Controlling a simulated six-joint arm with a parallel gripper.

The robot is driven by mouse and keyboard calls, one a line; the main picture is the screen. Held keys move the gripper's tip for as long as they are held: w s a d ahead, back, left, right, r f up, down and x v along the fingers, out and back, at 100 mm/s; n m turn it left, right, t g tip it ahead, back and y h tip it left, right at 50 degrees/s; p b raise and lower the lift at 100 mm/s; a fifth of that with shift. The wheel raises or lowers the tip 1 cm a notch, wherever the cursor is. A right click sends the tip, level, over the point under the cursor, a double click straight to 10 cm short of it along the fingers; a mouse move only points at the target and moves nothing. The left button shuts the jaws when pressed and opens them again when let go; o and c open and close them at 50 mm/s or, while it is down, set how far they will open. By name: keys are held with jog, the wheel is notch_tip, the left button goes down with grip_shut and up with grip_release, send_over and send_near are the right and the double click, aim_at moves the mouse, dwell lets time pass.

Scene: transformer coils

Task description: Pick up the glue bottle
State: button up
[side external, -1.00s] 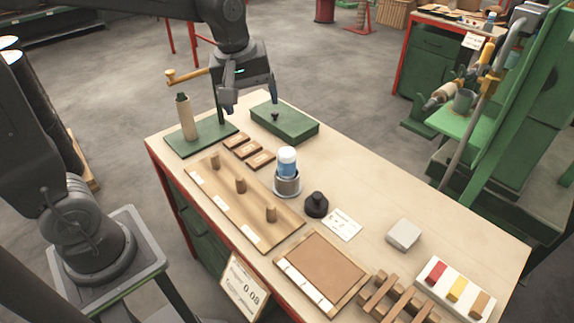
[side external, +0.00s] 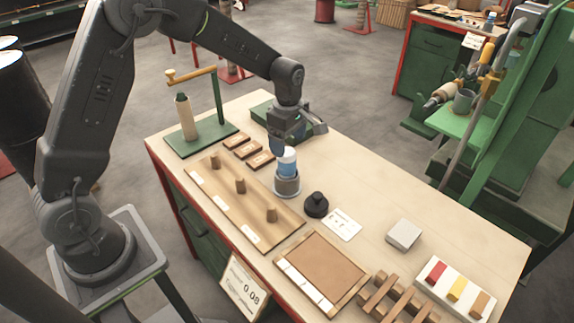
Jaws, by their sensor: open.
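The glue bottle (side external: 288,168) is blue with a white cap and stands upright in a grey metal cup (side external: 287,186) near the middle of the bench. My gripper (side external: 297,142) is open and just above and behind the bottle in the picture. One dark finger shows beside the cap's upper left, and the other part of the gripper reaches out to the right. I cannot tell whether a finger touches the bottle.
A board with wooden pegs (side external: 240,186) lies left of the cup. A black knob-topped object (side external: 316,204) and a white card (side external: 342,224) are to its right. A green box (side external: 262,109) is behind my gripper. A green winding stand (side external: 205,138) is at the far left. The bench's right rear is clear.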

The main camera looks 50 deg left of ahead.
aim_at(287, 151)
jog(key=shift+s+a+f, duration=0.1)
jog(key=shift+a+f, duration=0.05)
jog(key=shift+f, duration=3.1)
jog(key=c, duration=1)
jog(key=shift+r, duration=0.2)
jog(key=shift+c, duration=0.2)
jog(key=shift+r, duration=0.65)
notch_tip(287, 151, up, 3)
jog(key=shift+f, duration=0.1)
jog(key=s+a+r, duration=0.5)
jog(key=a+r, duration=0.1)
jog(key=a, duration=0.4)
notch_tip(287, 151, up, 8)
jog(key=shift+s, duration=0.35)
